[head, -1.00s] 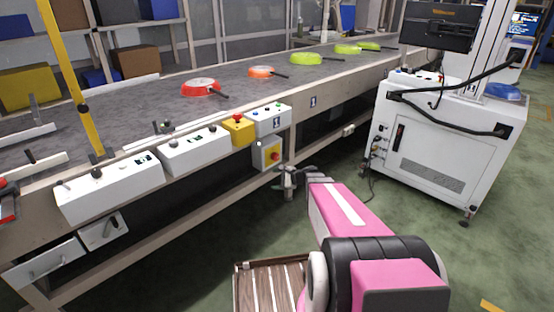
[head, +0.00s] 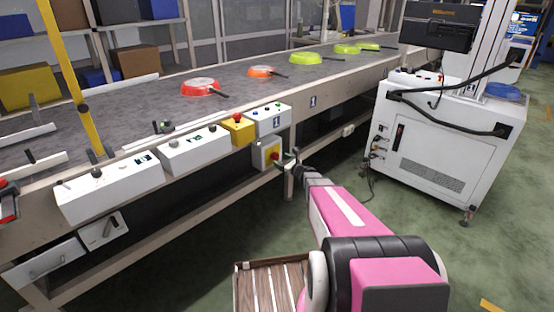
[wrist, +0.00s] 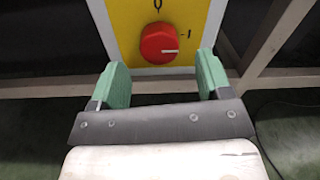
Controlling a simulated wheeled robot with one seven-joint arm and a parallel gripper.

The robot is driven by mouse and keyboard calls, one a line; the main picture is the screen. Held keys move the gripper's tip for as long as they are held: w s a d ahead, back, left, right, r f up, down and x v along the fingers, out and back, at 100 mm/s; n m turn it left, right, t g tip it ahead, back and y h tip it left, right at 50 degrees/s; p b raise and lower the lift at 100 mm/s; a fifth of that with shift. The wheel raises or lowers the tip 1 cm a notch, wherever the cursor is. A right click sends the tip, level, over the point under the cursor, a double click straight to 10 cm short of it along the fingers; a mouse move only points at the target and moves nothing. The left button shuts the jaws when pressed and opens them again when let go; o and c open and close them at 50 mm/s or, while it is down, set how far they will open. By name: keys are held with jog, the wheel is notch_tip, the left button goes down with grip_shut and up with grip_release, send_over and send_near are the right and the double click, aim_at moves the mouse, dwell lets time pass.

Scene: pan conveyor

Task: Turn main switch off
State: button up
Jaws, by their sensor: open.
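The main switch is a round red knob (wrist: 159,43) on a yellow plate (wrist: 187,18) in the wrist view. The knob's white mark points right, toward the "1" label; a "0" label above it is partly cut off. In the head view, the switch's white and yellow box (head: 263,147) hangs below the conveyor's edge. My gripper (wrist: 161,62) is open, with two green fingers spread left and right of the knob and just below it. Nothing is between the fingers. In the head view my gripper (head: 288,160) is right beside the box.
Above are a yellow box with a red button (head: 238,131) and white control boxes (head: 194,150). Several pans, including a red one (head: 202,88), lie on the conveyor belt (head: 130,110). A conveyor leg stands behind my gripper. A white cabinet (head: 436,140) with cables stands right.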

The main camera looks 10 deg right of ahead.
aim_at(277, 157)
jog(key=shift+x, duration=2)
jog(key=c, duration=0.9)
jog(key=shift+c, duration=0.2)
